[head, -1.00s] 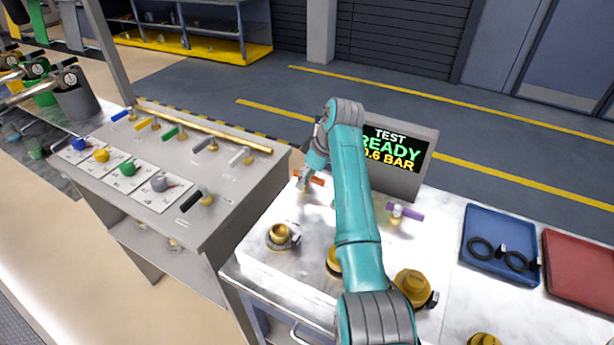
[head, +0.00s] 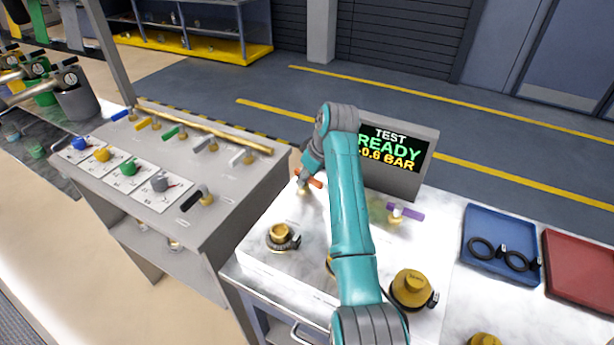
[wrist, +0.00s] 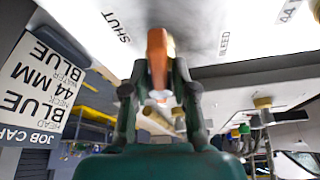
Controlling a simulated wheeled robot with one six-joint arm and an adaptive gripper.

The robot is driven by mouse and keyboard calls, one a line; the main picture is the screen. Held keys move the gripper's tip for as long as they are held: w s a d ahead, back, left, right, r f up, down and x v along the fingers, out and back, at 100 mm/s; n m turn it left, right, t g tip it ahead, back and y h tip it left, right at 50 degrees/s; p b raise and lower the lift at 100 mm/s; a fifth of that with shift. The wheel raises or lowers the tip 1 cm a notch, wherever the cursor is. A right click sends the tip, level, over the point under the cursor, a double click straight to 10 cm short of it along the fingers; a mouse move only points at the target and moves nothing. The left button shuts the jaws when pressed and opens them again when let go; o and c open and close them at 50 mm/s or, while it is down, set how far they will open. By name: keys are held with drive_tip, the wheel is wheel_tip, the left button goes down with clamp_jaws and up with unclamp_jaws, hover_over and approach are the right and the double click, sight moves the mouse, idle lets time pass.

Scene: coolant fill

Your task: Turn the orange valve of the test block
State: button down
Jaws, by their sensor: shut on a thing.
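The orange valve handle (head: 315,181) is at the back left of the white test block (head: 262,262). My gripper (head: 303,180) is at this handle, partly hidden behind my arm in the head view. In the wrist view my gripper (wrist: 158,92) has its dark fingers on either side of the orange handle (wrist: 157,60), shut on it. The labels SHUT and BLEED show on the white surface beyond the handle. The valve body is mostly hidden.
A screen (head: 395,153) behind the block reads TEST READY, -0.6 BAR. A purple handle (head: 406,211) and brass caps (head: 411,287) are on the right. A blue tray (head: 503,222) holds black rings, beside a red tray (head: 580,262). A grey valve bench (head: 235,190) stands left.

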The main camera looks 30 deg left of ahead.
drive_tip(key=m, duration=0.1)
drive_tip(key=m+t, duration=0.1)
drive_tip(key=m, duration=0.1)
drive_tip(key=shift+s+a+m+h, duration=0.1)
drive_tip(key=shift+s+m+h, duration=0.2)
drive_tip(key=shift+m, duration=0.1)
drive_tip(key=m+t+h, duration=0.1)
drive_tip(key=m, duration=0.2)
drive_tip(key=shift+a+m, duration=0.1)
drive_tip(key=shift+m, duration=0.2)
drive_tip(key=m, duration=0.1)
drive_tip(key=m+t+h, duration=0.1)
drive_tip(key=m, duration=0.1)
drive_tip(key=shift+s+a+m, duration=0.15)
drive_tip(key=shift+m, duration=0.15)
drive_tip(key=shift+a+m+t+h, duration=0.15)
drive_tip(key=shift+m+h, duration=0.2)
drive_tip(key=shift+m, duration=0.55)
drive_tip(key=shift+m+t+h, duration=0.15)
drive_tip(key=shift+m+h, duration=0.2)
drive_tip(key=shift+m, duration=0.55)
drive_tip(key=c, duration=0.9)
unclamp_jaws()
